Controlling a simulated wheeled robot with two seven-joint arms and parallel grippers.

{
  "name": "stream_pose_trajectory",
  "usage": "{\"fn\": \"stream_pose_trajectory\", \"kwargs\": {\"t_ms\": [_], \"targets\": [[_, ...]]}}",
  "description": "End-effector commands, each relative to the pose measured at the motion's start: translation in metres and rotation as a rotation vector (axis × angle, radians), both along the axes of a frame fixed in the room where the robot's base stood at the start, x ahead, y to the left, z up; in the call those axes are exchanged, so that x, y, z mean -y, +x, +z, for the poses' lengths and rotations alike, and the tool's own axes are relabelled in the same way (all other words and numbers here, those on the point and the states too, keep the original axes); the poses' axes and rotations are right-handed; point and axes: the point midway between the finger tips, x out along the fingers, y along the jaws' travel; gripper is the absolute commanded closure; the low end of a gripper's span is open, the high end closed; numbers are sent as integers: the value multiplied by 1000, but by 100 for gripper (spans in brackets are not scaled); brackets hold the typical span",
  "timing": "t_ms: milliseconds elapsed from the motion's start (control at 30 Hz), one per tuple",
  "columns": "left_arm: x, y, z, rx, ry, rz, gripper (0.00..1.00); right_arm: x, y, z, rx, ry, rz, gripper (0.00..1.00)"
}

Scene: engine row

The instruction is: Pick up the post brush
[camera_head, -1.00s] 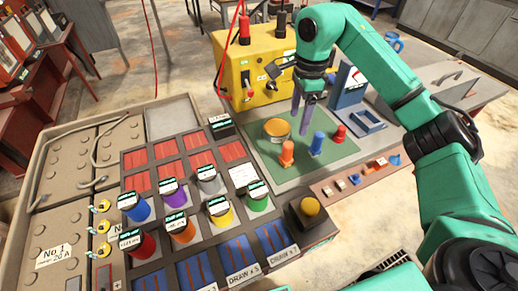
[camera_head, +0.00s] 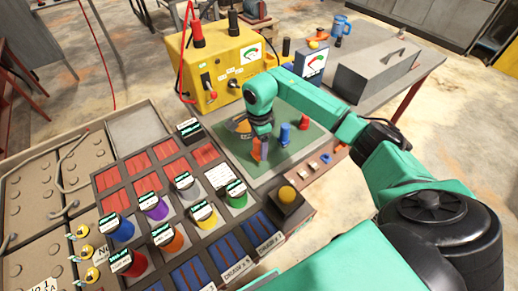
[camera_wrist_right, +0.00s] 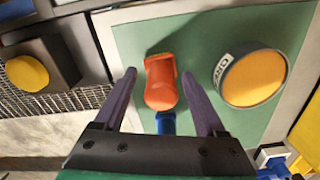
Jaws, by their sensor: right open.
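A small orange piece (camera_head: 256,150), which may be the post brush, stands on the green mat (camera_head: 283,153). A blue piece (camera_head: 284,134) and a red piece (camera_head: 303,123) of similar size stand beside it to the right. My right gripper (camera_head: 262,150) is low over the mat at the orange piece. In the right wrist view my right gripper (camera_wrist_right: 160,75) is open, with one finger either side of the orange piece (camera_wrist_right: 162,85) and gaps between. The blue piece (camera_wrist_right: 166,124) shows partly behind it. My left gripper is out of view.
A round tin with an orange top (camera_wrist_right: 252,78) stands close to one finger. A rack of coloured jars (camera_head: 185,215) lies left of the mat. A yellow box (camera_head: 222,70) with red and black posts and a meter (camera_head: 311,62) stand behind.

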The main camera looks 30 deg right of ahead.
Motion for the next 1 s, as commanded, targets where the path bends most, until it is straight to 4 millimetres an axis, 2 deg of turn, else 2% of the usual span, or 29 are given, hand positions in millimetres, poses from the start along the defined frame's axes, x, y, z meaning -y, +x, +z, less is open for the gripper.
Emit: {"fn": "stream_pose_trajectory", "kwargs": {"t_ms": [67,200,267,567,733,867,1000], "targets": [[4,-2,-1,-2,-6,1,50,0,0,0,0,0,1,27],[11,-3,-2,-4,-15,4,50,0,0,0,0,0,1,81],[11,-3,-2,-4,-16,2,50,0,0,0,0,0,1,100],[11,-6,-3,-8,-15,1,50,0,0,2,1,1,0,100],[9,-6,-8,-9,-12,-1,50,0,1,16,4,1,1,100],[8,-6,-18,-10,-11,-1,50,0,2,47,9,0,1,100],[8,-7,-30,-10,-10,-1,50,0,2,102,11,1,0,100]]}}
